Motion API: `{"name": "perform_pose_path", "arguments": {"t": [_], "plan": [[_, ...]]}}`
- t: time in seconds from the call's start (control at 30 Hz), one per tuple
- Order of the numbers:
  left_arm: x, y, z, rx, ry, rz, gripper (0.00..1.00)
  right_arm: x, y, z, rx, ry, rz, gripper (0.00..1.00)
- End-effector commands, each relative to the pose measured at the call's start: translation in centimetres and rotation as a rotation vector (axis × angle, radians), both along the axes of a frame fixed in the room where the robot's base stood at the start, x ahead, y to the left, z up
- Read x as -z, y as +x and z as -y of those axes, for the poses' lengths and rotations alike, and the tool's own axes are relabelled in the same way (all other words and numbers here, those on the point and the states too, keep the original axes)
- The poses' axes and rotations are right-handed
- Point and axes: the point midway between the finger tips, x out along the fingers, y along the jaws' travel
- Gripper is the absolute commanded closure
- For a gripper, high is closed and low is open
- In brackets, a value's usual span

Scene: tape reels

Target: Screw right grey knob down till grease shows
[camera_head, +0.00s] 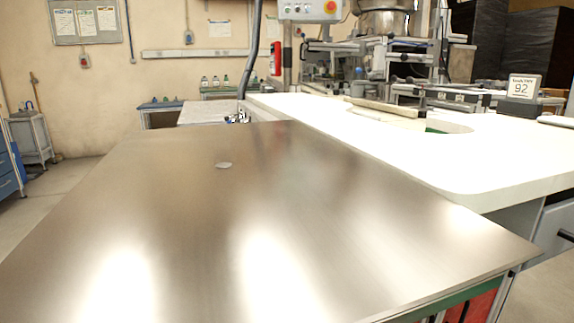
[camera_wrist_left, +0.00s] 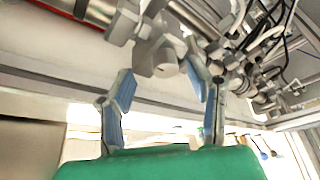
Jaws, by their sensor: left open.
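In the left wrist view my left gripper (camera_wrist_left: 160,75) is open, its two blue-padded fingers spread apart. A grey rounded fitting (camera_wrist_left: 157,56) shows between and beyond the fingertips. It may be a grey knob, but I cannot tell whether it is the right one or whether the fingers touch it. More grey metal fittings and hoses (camera_wrist_left: 262,72) are to its right. No grease can be made out. Neither gripper shows in the head view, and no grey knob can be picked out there.

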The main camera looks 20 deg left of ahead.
Motion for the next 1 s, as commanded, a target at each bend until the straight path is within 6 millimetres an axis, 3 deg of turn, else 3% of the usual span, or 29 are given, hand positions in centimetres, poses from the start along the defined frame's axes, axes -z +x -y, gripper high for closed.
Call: {"name": "perform_pose_path", "arguments": {"t": [0.23, 0.63, 0.67, 0.77, 0.8, 1.0], "plan": [[-0.5, 2.4, 1.2, -0.002, -0.007, -0.002, 0.54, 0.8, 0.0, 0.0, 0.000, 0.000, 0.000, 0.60], [-0.9, 2.9, 2.2, -0.001, -0.001, -0.001, 0.54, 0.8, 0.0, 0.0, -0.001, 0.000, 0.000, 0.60], [-0.9, 2.9, 2.2, -0.001, -0.001, -0.001, 0.61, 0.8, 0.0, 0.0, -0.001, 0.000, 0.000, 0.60], [-0.8, 2.9, 2.0, -0.002, -0.002, -0.001, 0.96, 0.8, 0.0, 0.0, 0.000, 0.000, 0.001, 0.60], [-0.8, 2.9, 1.9, -0.001, -0.003, -0.002, 1.00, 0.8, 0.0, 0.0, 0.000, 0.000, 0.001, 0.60], [-0.7, 2.9, 1.8, -0.001, -0.003, 0.001, 1.00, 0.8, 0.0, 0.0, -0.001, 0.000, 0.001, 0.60]]}}
